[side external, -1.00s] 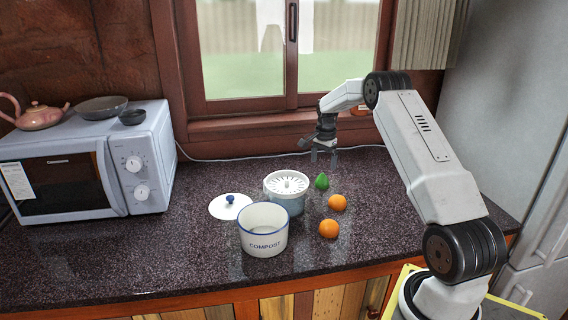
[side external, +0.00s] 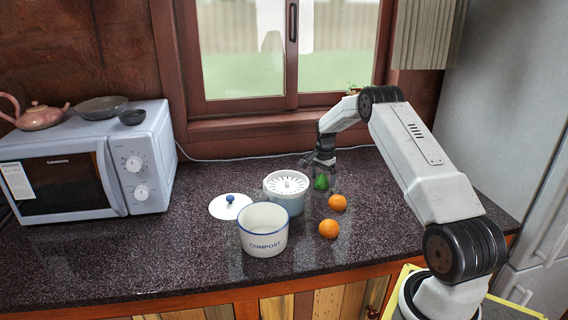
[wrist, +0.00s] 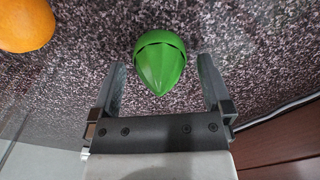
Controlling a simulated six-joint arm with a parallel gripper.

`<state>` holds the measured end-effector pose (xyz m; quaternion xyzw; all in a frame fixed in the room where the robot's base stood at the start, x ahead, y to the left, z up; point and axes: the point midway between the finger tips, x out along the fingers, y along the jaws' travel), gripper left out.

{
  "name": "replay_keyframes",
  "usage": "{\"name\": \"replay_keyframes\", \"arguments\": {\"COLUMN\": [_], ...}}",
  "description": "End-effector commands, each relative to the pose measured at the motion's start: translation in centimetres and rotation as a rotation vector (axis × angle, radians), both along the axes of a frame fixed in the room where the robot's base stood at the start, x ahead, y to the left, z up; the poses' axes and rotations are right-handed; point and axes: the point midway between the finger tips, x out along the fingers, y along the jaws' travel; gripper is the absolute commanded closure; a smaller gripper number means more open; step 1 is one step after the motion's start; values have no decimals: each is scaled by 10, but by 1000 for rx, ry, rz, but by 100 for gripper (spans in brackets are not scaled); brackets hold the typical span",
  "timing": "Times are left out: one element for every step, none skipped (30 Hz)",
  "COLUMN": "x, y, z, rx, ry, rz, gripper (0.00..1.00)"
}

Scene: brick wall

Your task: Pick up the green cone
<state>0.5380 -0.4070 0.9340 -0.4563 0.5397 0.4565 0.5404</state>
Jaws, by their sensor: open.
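The small green cone (side external: 321,182) stands on the dark speckled counter, behind the oranges. In the wrist view the green cone (wrist: 160,62) lies ahead of and between the two finger lines, with its pointed end toward my gripper. In the wrist view my gripper (wrist: 161,75) is open, with a gap between each finger and the cone. I cannot tell whether the fingertips touch the counter.
Two oranges, one nearer the cone (side external: 337,202) and one in front (side external: 328,229), lie on the counter. The white strainer pot (side external: 286,205) stands left of the cone. The compost pot (side external: 263,243), lid (side external: 230,207) and microwave (side external: 84,182) are further left. Free counter lies to the right.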

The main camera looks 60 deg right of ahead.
Motion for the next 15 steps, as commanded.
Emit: {"name": "replay_keyframes", "arguments": {"x": [0,0,0,0,0,0,0,0,0,0,0,0,0,0,0], "y": [0,0,0,0,0,0,0,0,0,0,0,0,0,0,0], "z": [-4,-5,-6,-7,-7,-7,-7,-7,-7,-7,-7,-7,-7,-7,-7], "rx": [0,1,1,0,0,0,0,0,0,0,0,0,0,0,0], "ry": [0,0,-1,-1,-1,-1,-1,-1,-1,-1,-1,-1,-1,-1,-1], "rz": [0,0,0,0,0,0,0,0,0,0,0,0,0,0,0], "gripper": [0,0,0,0,0,0,0,0,0,0,0,0,0,0,0]}}
